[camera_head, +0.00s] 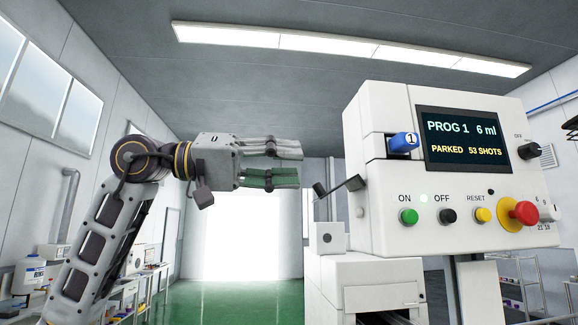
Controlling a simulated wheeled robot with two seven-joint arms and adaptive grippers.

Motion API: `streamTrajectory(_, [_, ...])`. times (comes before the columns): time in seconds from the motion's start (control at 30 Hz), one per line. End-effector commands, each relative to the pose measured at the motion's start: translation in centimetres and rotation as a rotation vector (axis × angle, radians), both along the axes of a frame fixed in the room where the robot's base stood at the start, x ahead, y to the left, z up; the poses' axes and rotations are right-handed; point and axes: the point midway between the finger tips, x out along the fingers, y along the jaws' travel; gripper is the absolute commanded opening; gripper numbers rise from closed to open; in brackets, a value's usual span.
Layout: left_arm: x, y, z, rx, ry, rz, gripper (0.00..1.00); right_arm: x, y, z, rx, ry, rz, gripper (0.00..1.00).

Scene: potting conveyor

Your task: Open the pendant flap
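The pendant (375,225) is a large white box at the right with a dark screen (465,140) reading PROG 1, 6 ml, PARKED, 53 SHOTS. A blue piece marked 1 (402,142) sticks out of its front, left of the screen. I cannot clearly tell which part is the flap. My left gripper (299,164) comes in from the left and points right toward the pendant's left side. Its two fingers are apart with nothing between them, and it is clear of the pendant. My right gripper is not in view.
A dark bar with small end pieces (340,188) juts from the pendant's left side. Below the screen are green (409,216), black (447,216) and yellow (482,215) buttons and a red knob (524,212). Open space lies between gripper and pendant.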

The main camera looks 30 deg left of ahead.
Motion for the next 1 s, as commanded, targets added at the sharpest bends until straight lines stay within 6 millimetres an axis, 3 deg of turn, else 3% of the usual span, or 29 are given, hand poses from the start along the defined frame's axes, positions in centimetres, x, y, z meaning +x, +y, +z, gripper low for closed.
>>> streamTrajectory(1.0, [-1.7,2.5,3.1,0.000,-0.001,0.001,0.35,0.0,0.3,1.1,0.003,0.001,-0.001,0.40])
